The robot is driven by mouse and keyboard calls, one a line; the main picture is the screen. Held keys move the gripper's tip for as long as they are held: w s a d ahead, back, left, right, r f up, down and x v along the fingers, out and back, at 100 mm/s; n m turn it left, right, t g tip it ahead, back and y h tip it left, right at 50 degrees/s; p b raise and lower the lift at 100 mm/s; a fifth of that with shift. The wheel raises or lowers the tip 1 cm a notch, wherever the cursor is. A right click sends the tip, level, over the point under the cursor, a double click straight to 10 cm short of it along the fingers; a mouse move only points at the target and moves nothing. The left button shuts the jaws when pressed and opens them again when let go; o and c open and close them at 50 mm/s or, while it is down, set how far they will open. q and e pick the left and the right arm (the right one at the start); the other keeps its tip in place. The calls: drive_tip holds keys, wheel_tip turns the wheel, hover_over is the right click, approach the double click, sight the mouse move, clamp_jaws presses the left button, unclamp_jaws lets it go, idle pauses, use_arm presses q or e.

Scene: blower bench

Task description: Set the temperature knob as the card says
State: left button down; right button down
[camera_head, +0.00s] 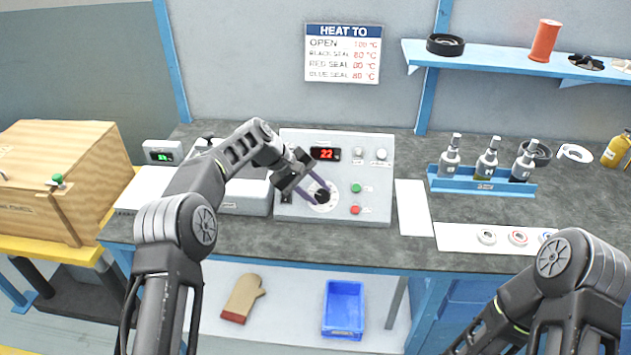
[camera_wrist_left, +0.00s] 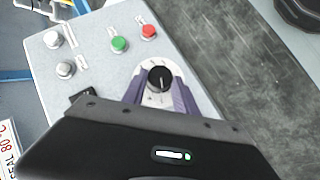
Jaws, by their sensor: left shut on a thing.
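The "HEAT TO" card (camera_head: 342,54) on the back wall lists OPEN 100 °C and lines for black, red and blue seal that look like 80 °C. The control box (camera_head: 377,206) has a red display (camera_head: 325,154) reading about 22. The black temperature knob (camera_head: 323,196) sits on a white dial; it also shows in the left wrist view (camera_wrist_left: 159,79) with a pale pointer line. My left gripper (camera_head: 319,194) is shut on the knob, one purple finger on each side. My right gripper is out of view; only its arm shows at lower right.
Green (camera_head: 355,188) and red (camera_head: 355,210) buttons lie just right of the knob. A wooden box (camera_head: 60,180) is at left.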

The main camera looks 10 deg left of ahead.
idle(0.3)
use_arm(q)
drive_tip(key=c, duration=1)
unclamp_jaws()
drive_tip(key=shift+o, duration=0.2)
drive_tip(key=b+v, duration=0.1)
drive_tip(key=v, duration=0.6)
drive_tip(key=shift+r, duration=0.4)
drive_tip(key=shift+s+a, duration=0.1)
